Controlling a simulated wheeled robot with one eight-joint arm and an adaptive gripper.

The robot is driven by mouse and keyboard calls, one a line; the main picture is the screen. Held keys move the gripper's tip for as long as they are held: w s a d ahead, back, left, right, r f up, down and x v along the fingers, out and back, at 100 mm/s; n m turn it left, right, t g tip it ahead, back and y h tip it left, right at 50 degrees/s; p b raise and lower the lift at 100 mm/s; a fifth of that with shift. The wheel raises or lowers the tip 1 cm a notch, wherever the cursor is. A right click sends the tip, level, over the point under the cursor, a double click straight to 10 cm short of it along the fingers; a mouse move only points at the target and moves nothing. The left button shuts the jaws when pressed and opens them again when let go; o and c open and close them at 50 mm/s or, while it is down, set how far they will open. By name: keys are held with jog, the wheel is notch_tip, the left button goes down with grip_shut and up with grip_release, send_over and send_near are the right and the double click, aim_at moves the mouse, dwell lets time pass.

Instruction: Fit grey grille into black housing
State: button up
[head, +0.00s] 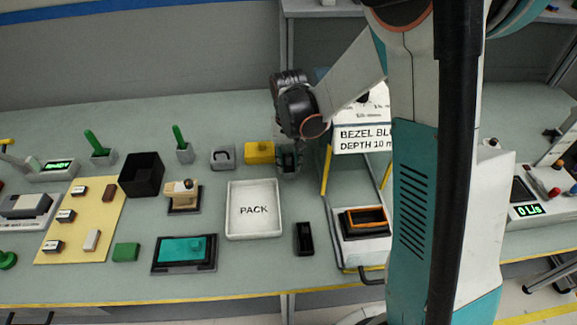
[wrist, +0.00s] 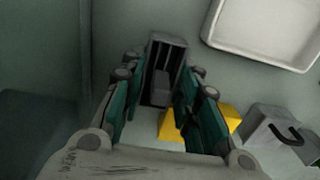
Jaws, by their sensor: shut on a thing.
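The grey grille (wrist: 168,52) is a small grey block with dark slots. It sits between the two fingers of my gripper (wrist: 160,82) in the wrist view, and my gripper is shut on it. In the head view my gripper (head: 289,152) is low over the table, right beside a yellow block. There the grille is mostly hidden by the fingers, and I cannot tell whether it touches the table. A black housing with an orange rim (head: 366,220) sits in a white fixture at the right, apart from my gripper, with its opening facing up.
A white PACK tray (head: 253,236) lies in front of my gripper. A yellow block (head: 259,153) and a grey block (head: 223,157) stand left of it. A small black part (head: 305,239) lies between tray and fixture (head: 345,258). A black box (head: 142,174) stands further left.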

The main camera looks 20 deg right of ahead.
jog(key=shift+f, duration=0.85)
jog(key=shift+f+b, duration=0.2)
jog(key=shift+b, duration=0.1)
jog(key=o, duration=1)
jog(key=shift+c, duration=0.2)
jog(key=shift+r, duration=0.1)
